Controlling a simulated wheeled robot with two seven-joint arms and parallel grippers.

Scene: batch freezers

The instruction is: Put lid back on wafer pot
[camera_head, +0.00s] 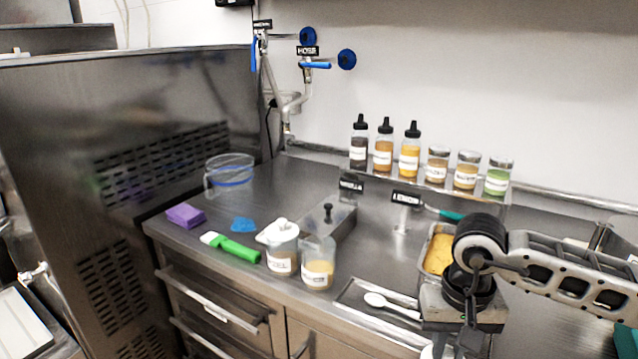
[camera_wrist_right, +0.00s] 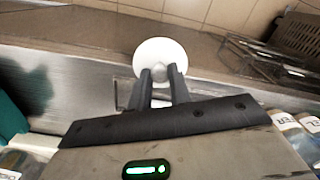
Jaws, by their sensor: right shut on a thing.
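A clear pot without a lid (camera_head: 318,262) stands near the counter's front edge, with pale brown contents and a white label too small to read. Beside it stands a similar pot (camera_head: 281,248) with a white top on it. My right gripper (camera_wrist_right: 164,76) is shut on the knob of a round white lid (camera_wrist_right: 160,54) and holds it at the fingertips. In the head view my right gripper (camera_head: 465,338) is at the lower right, well right of the pots, and the lid is mostly hidden. My left gripper is not in view.
A spoon tray (camera_head: 352,291) lies between the pots and my right arm. A metal box with a black knob (camera_head: 328,213) stands behind the pots. Bottles and jars (camera_head: 410,155) line the wall shelf. A green-handled spatula (camera_head: 235,248) and purple sponge (camera_head: 185,215) lie left.

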